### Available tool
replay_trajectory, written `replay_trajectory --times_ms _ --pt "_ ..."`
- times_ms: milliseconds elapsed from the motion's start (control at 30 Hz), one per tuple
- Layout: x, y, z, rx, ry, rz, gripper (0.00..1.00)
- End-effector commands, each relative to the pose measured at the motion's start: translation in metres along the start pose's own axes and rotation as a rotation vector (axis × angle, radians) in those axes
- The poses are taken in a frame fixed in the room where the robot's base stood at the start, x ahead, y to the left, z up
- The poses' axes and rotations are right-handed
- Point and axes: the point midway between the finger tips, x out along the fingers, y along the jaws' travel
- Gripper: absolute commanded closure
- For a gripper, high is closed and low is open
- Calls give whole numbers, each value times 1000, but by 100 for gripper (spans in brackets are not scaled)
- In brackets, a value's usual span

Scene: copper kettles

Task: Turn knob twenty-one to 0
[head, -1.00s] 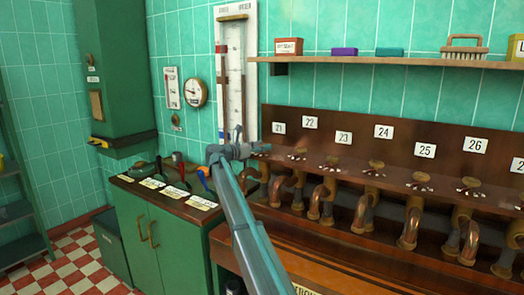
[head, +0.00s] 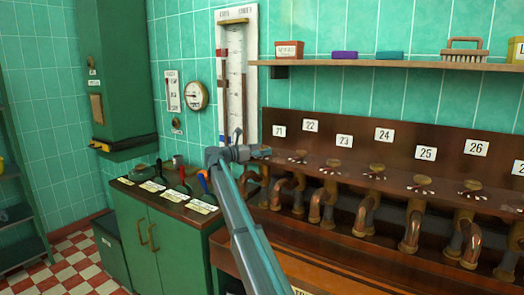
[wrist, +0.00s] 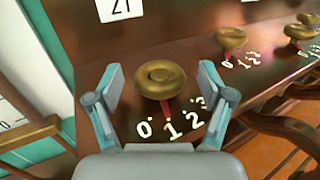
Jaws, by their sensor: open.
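Knob twenty-one is a round brass knob (wrist: 161,79) below the white label 21 (wrist: 120,9) in the wrist view. Its red pointer (wrist: 166,108) points down at the dot by the 1. The figures 0, 1, 2 and 3 run in an arc below it, with 0 at the left. My gripper (wrist: 160,84) is open, with one finger left and one right of the knob and a gap showing on both sides. In the head view my gripper (head: 254,152) is at the left end of the knob row, below label 21 (head: 279,131), and hides the knob.
Knob twenty-two (wrist: 230,38) sits to the right, with its own figures. Copper pipes (head: 323,200) hang below the row. A shelf (head: 400,62) with boxes and a brush runs above. A green cabinet (head: 180,245) with levers stands at the left.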

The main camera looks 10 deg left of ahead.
Motion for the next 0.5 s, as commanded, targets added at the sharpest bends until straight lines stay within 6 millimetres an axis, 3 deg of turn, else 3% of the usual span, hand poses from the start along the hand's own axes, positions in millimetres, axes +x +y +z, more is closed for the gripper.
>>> replay_trajectory --times_ms 267,500 --pt "-11 0 0 0 0 1 20" --pt "-52 0 0 0 0 2 20"
